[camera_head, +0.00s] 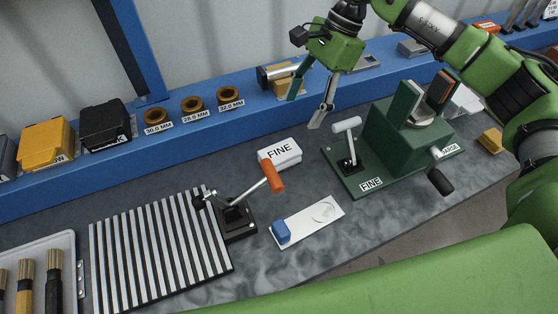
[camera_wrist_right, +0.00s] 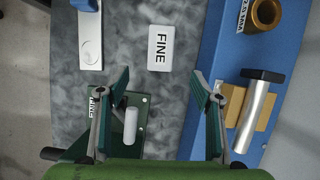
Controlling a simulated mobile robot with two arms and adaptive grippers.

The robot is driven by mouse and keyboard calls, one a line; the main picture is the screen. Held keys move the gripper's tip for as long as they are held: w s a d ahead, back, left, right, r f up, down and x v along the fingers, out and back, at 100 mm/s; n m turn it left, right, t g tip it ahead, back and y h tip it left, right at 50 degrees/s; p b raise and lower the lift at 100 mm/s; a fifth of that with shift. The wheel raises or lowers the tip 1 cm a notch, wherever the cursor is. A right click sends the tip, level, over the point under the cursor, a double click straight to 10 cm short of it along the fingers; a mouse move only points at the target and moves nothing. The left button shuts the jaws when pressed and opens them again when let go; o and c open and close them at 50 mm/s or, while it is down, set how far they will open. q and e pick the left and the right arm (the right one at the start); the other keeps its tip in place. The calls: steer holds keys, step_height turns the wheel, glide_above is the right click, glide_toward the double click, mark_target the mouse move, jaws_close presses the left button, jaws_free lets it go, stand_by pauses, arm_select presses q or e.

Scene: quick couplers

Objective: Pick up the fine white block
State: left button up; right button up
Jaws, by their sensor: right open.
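The fine white block (camera_head: 281,152) lies on the grey worktop, with the word FINE on it. In the right wrist view the white block (camera_wrist_right: 160,48) lies ahead of the fingertips, roughly midway between them. My right gripper (camera_head: 306,105) is open and empty, above and a little to the right of the block in the head view, apart from it. Its two fingers show wide apart in the right wrist view (camera_wrist_right: 162,85). My left gripper is not in view.
An orange-handled toggle clamp (camera_head: 236,210) stands close in front of the block. A green fixture (camera_head: 398,140) marked FINE with a white-handled lever (camera_head: 347,140) is to its right. A white plate with a blue piece (camera_head: 315,222) lies nearer. A blue shelf (camera_head: 180,130) with labelled rings runs behind.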

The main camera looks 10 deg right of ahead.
mark_target(282, 150)
steer(key=x, duration=0.5)
steer(key=p+x, duration=0.1)
steer(key=x, duration=0.4)
steer(key=shift+w+d+f, duration=0.15)
steer(key=shift+d+f, duration=0.05)
steer(key=shift+f, duration=0.05)
steer(key=shift+a+f+p, duration=0.35)
steer(key=shift+f+p, duration=0.05)
steer(key=p+x, duration=0.1)
steer(key=x, duration=0.3)
steer(key=shift+a+p, duration=0.25)
steer(key=shift+p, duration=0.1)
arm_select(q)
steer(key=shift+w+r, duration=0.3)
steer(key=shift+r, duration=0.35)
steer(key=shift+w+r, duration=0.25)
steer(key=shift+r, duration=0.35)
arm_select(e)
steer(key=shift+f, duration=0.15)
arm_select(q)
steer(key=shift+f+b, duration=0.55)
steer(key=shift+b, duration=0.05)
arm_select(e)
steer(key=shift+f, duration=0.2)
steer(key=c, duration=1.3)
